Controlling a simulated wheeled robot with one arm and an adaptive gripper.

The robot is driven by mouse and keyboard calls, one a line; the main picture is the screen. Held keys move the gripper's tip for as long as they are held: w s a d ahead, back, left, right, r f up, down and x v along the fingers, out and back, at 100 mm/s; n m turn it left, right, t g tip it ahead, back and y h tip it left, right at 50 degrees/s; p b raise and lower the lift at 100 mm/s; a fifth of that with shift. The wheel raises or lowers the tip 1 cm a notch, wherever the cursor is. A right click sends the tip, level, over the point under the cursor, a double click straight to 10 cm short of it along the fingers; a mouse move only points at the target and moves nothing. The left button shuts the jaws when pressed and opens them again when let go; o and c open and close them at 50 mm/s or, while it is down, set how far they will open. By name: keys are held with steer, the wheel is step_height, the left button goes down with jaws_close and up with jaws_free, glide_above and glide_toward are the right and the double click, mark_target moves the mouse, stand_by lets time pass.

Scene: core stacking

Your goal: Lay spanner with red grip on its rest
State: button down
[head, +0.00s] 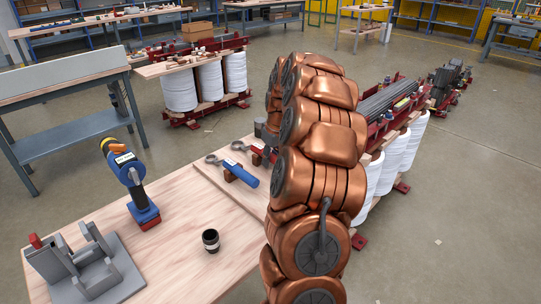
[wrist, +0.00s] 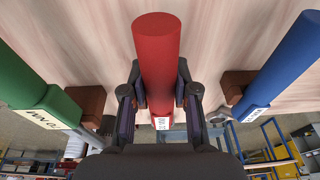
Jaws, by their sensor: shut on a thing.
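The spanner with the red grip (wrist: 157,60) runs up the middle of the wrist view. My gripper (wrist: 158,100) is shut on this grip, with a dark finger on each side. In the head view, part of the red grip (head: 257,151) shows beside my copper arm, and the rest of it is hidden. The spanner lies low over the wooden board, roughly parallel to the spanner with the blue grip (head: 241,173). I cannot tell whether it touches a rest; the area under it is hidden by my gripper and arm.
In the wrist view, a green-gripped spanner (wrist: 22,82) is at left by a brown block (wrist: 88,101). The blue grip (wrist: 283,65) is at right by another block (wrist: 236,82). A drill (head: 130,175), black cup (head: 211,240) and grey fixture (head: 83,268) stand on the table.

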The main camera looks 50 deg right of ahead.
steer(key=c, duration=0.8)
jaws_free()
step_height(320, 180, up, 12)
steer(key=s, duration=0.2)
steer(key=shift+s, duration=0.2)
steer(key=shift+d+f, duration=0.1)
